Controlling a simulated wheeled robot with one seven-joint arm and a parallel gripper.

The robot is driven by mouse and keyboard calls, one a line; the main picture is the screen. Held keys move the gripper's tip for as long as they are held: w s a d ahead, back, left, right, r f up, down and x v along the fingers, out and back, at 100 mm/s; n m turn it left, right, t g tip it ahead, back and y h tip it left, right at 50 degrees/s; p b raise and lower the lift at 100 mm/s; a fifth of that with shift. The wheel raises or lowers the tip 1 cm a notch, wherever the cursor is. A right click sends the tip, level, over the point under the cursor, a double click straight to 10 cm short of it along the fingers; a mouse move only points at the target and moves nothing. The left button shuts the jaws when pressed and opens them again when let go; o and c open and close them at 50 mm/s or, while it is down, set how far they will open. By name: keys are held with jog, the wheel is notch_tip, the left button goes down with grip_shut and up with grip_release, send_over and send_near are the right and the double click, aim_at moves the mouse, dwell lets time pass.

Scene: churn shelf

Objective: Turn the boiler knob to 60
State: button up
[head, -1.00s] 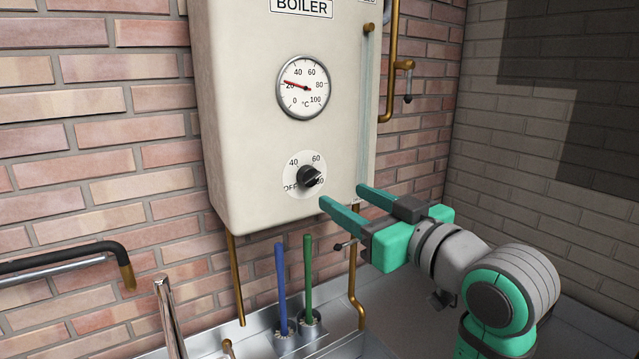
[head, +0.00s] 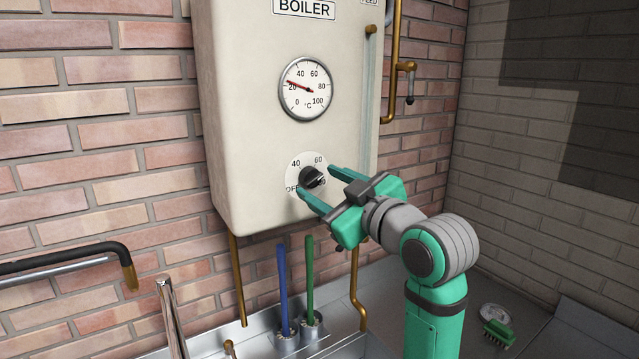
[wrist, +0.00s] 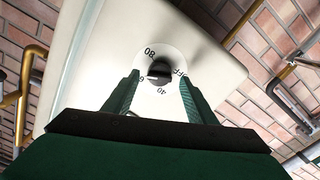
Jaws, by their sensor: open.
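The black boiler knob (head: 312,177) sits on a round white dial (head: 294,165) low on the boiler front. The dial is marked OFF, 40, 60 and 80. My gripper (head: 316,181) is open, with one finger below left of the knob and one above right. In the wrist view the knob (wrist: 160,70) lies between the fingertips, with a gap to each. Contact with the knob cannot be seen.
The cream boiler (head: 250,130) hangs on a brick wall. Its gauge (head: 306,89) reads about 20. Copper pipes (head: 355,290) run beside and below it. Blue (head: 284,285) and green (head: 309,275) handles stand in holders below. A green brush (head: 499,333) lies at lower right.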

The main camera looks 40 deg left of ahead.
jog(key=shift+x, duration=0.95)
jog(key=shift+w, duration=0.1)
jog(key=c, duration=1.1)
jog(key=shift+n, duration=2.4)
jog(key=o, duration=1.1)
jog(key=shift+d, duration=0.1)
